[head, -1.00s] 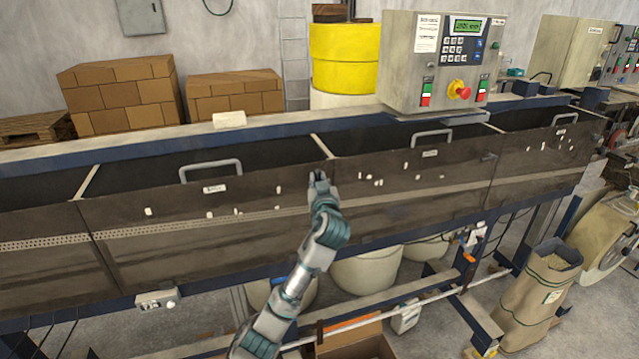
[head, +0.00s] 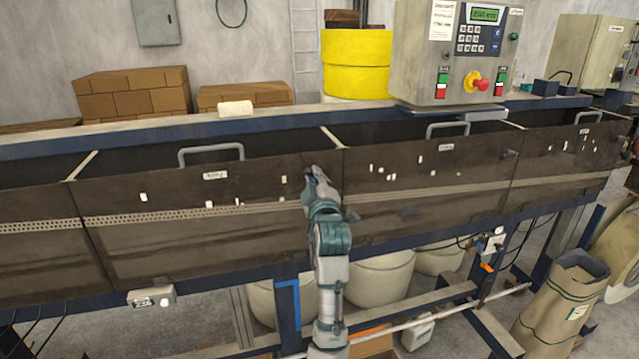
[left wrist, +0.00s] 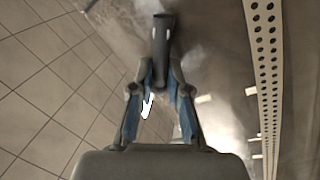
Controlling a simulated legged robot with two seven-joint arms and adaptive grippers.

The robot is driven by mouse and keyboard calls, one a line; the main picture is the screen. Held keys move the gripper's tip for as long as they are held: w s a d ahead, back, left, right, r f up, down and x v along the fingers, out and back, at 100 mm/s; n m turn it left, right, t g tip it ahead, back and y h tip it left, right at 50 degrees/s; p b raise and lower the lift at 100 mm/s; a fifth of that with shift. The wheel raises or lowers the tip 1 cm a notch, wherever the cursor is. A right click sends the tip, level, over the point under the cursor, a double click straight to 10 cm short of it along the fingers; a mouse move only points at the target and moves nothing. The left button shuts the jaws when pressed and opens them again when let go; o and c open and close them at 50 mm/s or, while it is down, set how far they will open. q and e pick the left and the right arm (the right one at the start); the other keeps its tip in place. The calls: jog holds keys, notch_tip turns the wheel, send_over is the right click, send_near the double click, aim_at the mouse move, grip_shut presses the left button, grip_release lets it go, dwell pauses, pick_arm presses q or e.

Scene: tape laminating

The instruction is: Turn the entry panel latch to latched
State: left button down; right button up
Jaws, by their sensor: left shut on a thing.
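The entry panel (head: 130,195) is the dark see-through panel left of centre in the head view, with a grey handle and a small white label whose print is too small to read for certain. My left gripper (head: 311,176) is at the panel's upper right corner, just left of the seam. In the left wrist view, its two fingers (left wrist: 161,78) close on the dark, rounded latch (left wrist: 162,40), which sticks out beyond the fingertips. In the head view the gripper mostly hides the latch, so its angle cannot be told. My right gripper is not in view.
A neighbouring panel (head: 430,180) continues to the right, with a similar small dark latch (head: 510,154) at its right end. A control box (head: 450,60) stands behind it. A perforated strip (left wrist: 264,70) runs beside the gripper. Pale bins (head: 380,275) stand under the machine.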

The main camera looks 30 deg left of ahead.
pick_arm(q)
jog(key=shift+s+a+f+n+g+y+b, duration=0.1)
jog(key=shift+f+n+g+y+b, duration=0.35)
jog(key=shift+n, duration=1)
jog(key=shift+a+f+n+y+b, duration=0.15)
jog(key=shift+f+n+b, duration=0.35)
jog(key=shift+n+b, duration=0.65)
jog(key=shift+s+d+f+n+g+y+b, duration=0.1)
jog(key=shift+f+n+g+y+b, duration=0.3)
jog(key=shift+n, duration=1.3)
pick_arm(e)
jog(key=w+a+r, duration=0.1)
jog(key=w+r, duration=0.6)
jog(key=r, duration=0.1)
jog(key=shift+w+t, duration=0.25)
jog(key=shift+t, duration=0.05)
pick_arm(q)
jog(key=shift+f, duration=0.1)
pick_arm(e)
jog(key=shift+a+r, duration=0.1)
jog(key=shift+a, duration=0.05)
pick_arm(q)
jog(key=c, duration=1.1)
grip_release()
jog(key=shift+w+a, duration=0.1)
jog(key=shift+w, duration=0.05)
jog(key=shift+c, duration=0.2)
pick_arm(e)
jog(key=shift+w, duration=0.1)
